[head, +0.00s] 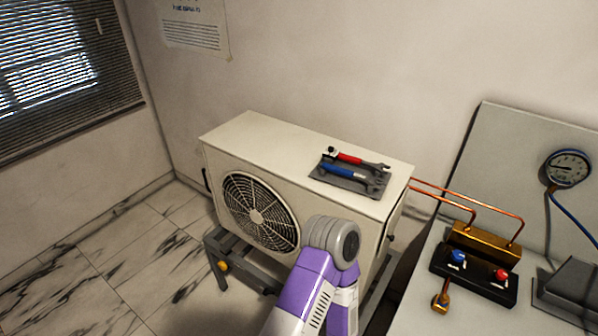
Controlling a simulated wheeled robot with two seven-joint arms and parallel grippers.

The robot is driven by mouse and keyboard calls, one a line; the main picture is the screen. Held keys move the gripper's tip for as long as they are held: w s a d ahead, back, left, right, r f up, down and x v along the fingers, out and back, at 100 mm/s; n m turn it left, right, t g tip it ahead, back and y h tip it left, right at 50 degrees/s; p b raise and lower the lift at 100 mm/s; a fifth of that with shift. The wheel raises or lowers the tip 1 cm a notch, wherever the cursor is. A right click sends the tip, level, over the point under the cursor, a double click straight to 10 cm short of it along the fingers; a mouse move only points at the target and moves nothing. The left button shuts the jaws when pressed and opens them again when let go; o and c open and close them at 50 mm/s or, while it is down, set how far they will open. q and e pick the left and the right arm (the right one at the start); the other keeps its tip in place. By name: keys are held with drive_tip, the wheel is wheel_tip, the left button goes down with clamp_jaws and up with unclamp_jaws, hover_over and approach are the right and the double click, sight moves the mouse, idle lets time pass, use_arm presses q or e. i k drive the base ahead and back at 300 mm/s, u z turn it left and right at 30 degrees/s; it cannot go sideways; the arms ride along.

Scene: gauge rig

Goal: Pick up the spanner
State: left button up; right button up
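Two hand tools lie side by side on a dark grey mat (328,179) on top of a cream outdoor unit (255,135). One is a spanner with a red grip (348,158) and a grey open jaw at its right end; its left end is black and white. The other is a spanner with a blue grip (342,172), nearer the unit's front edge, also with a grey jaw at its right. Both lie flat, with nothing touching them but the mat. Neither of my grippers shows; only a purple and grey arm link of mine rises in front of the unit.
The unit stands on a grey metal frame (215,262). Copper pipes (462,200) run right to a brass block (484,245) on a grey bench. A valve block with blue and red knobs (501,275) and a round gauge (567,168) are there. Floor at left is clear.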

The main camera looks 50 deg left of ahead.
sight(370, 181)
drive_tip(key=u, duration=1.3)
